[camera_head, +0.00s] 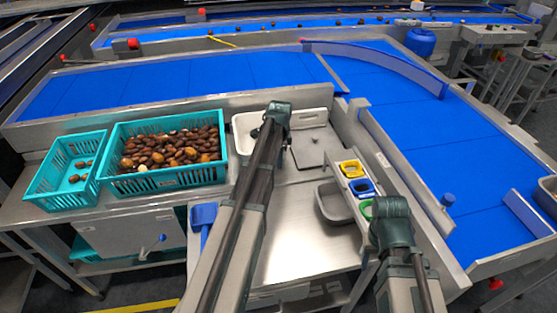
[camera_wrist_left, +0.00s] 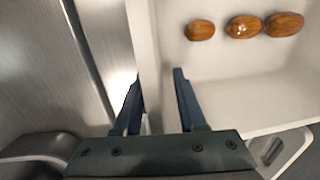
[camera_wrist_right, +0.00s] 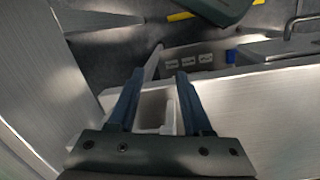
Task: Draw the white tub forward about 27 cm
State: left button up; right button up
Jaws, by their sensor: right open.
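The white tub (camera_head: 240,141) stands on the steel bench, right of the large teal crate; my left arm hides much of it in the head view. In the left wrist view the tub (camera_wrist_left: 146,45) shows its pale wall and three brown dates (camera_wrist_left: 243,27) inside. My left gripper (camera_wrist_left: 157,82) is open, its fingers on either side of the tub's wall, one inside and one outside. Whether they touch it I cannot tell. My right gripper (camera_wrist_right: 155,80) is open near the bench's right side, over a small pale container (camera_wrist_right: 152,108).
A large teal crate of dates (camera_head: 120,182) and a smaller teal crate (camera_head: 48,199) stand left. A grey tray (camera_head: 328,207) and yellow, blue and green-rimmed cups (camera_head: 351,169) stand right. The bench middle (camera_head: 300,235) is clear.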

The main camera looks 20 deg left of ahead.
pick_arm(q)
jog(key=shift+f, duration=0.4)
jog(key=shift+r, duration=0.1)
grip_shut()
dwell(1.1)
